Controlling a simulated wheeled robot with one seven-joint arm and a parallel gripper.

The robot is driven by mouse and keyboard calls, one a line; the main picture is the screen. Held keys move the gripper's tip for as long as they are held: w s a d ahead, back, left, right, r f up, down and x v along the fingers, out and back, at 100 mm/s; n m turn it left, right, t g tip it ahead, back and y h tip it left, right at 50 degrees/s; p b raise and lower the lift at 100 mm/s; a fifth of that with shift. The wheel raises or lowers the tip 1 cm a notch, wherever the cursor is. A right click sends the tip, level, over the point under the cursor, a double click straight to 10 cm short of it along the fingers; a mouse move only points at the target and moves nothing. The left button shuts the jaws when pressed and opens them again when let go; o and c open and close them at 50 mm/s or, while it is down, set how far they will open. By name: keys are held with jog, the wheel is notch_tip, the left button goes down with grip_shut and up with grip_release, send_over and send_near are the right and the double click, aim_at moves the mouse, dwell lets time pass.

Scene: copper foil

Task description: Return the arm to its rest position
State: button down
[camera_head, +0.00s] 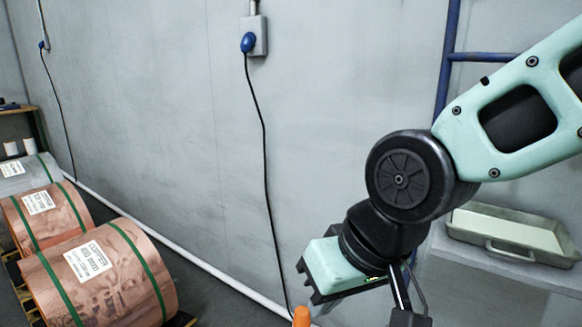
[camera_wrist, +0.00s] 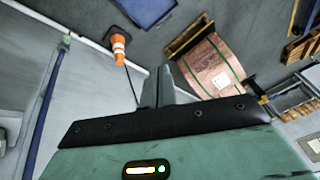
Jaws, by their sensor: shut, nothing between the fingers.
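My arm (camera_head: 520,110) reaches in from the upper right in the head view, bent at a black round joint (camera_head: 401,181). Below that joint the teal and black wrist end (camera_head: 335,268) points down and to the left. The fingertips do not show clearly in the head view. In the wrist view, my gripper (camera_wrist: 166,72) shows its two grey fingers side by side. They are shut and empty, with the floor beyond them.
A metal tray (camera_head: 510,236) lies on a surface at right, by a blue frame (camera_head: 449,50). A cable (camera_head: 262,150) hangs down the wall.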

jog(key=s+d+f+n+g+h, duration=0.3)
jog(key=s+d+f, duration=0.2)
jog(key=s+d, duration=0.5)
notch_tip(320, 180, up, 13)
jog(key=w+p, duration=0.1)
jog(key=p, duration=1.2)
jog(key=shift+r+p, duration=0.2)
jog(key=shift+p, duration=0.15)
